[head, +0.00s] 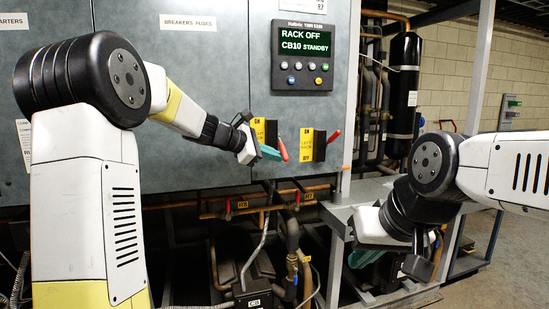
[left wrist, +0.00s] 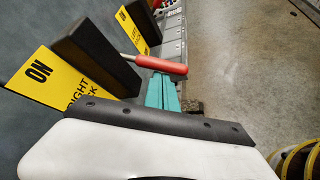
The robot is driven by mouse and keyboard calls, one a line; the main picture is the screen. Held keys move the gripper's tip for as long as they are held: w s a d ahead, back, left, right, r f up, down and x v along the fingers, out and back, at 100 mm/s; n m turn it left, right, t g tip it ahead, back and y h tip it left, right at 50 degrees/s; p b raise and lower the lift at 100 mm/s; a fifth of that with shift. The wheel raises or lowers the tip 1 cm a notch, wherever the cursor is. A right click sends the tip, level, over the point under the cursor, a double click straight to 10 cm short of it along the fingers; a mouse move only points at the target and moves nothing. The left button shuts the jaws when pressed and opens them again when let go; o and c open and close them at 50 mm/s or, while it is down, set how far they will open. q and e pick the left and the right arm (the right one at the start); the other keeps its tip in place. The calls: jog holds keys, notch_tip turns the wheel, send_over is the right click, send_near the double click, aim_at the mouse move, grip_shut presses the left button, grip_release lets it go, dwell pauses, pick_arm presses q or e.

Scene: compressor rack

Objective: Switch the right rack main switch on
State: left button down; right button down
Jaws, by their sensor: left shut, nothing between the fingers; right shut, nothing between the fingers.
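The right rack main switch has a yellow plate (head: 258,130) marked ON at its top, a black block and a red handle (head: 283,150) that slopes downward. Its plate reads "RIGHT RACK" in the left wrist view (left wrist: 42,72). My left gripper (head: 270,153) is shut and empty, its teal fingers right beside the red handle. In the left wrist view the fingertips (left wrist: 162,88) overlap the handle (left wrist: 160,65); contact is unclear. My right gripper (head: 365,258) is shut and empty, low at the right and partly hidden by its wrist.
The left rack switch (head: 305,143) sits just to the right, its red handle (head: 334,136) angled upward. The display (head: 303,55) above reads "RACK OFF CB10 STANDBY". Pipes (head: 290,235) run below the cabinet. A grey metal frame (head: 340,215) stands near my right gripper.

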pick_arm(q)
jog(key=shift+s+d+r+n+g, duration=0.1)
jog(key=shift+s+r+n+g, duration=0.2)
jog(key=shift+r+n+g, duration=0.15)
dwell(0.5)
jog(key=shift+s+d+r+n+g+h, duration=0.1)
jog(key=shift+s+r+n+g+h, duration=0.15)
jog(key=shift+r+n+g, duration=0.4)
jog(key=shift+s+d+r+n+g+h, duration=0.15)
jog(key=shift+s+r+n+g, duration=0.1)
jog(key=shift+r+n+g, duration=0.35)
jog(key=shift+s+r, duration=0.15)
jog(key=shift+r, duration=0.9)
jog(key=shift+w+a+r+n+g, duration=0.1)
jog(key=shift+w+r+n+g, duration=0.1)
jog(key=shift+r+n+g, duration=0.35)
jog(key=shift+w+a+r, duration=0.1)
jog(key=shift+w+r, duration=0.15)
jog(key=shift+r, duration=0.5)
